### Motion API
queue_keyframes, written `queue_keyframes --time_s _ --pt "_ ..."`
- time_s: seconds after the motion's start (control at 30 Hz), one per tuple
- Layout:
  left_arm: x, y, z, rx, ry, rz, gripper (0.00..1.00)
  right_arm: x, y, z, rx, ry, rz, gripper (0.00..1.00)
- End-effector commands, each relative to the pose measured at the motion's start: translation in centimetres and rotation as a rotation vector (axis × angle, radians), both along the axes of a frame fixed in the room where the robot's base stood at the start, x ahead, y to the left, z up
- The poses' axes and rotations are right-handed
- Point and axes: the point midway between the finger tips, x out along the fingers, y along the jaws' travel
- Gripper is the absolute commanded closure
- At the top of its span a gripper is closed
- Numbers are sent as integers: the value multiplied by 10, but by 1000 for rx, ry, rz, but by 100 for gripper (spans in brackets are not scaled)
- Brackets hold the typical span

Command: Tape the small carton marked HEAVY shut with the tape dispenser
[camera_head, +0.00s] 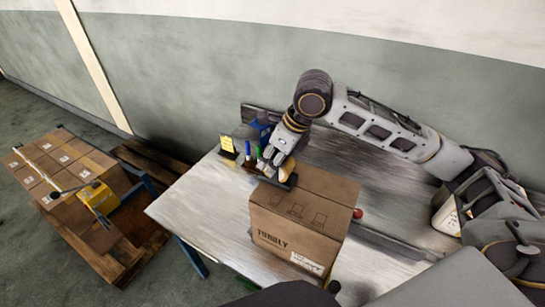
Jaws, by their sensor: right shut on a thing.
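The small brown carton (300,229) stands on the workbench, its top flaps lying about flat. Dark lettering, too blurred to read surely, and a white label show on its front side. My right gripper (277,168) reaches in from the right over the carton's back left edge. It is shut on a dark thing (283,182) that looks like the tape dispenser, close to the carton's top. Most of it is hidden by the fingers, and I cannot tell whether it touches the carton. My left gripper is not in view.
The workbench (205,205) is clear left of the carton. Behind stand pens (248,150), a yellow note stand (227,144) and a blue object (262,126). A red object (357,213) lies right of the carton. Cartons (62,160) and a yellow tool (98,197) sit on a pallet at left.

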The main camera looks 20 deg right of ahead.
Motion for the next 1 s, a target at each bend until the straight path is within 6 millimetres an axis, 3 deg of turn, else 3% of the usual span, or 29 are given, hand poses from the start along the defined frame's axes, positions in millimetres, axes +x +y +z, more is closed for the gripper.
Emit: queue_keyframes --time_s 0.5,1.0 --pt "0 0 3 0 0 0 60 -17 -15 0 -3 5 -1 66" --pt "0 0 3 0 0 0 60 -18 -16 1 -2 1 0 66"
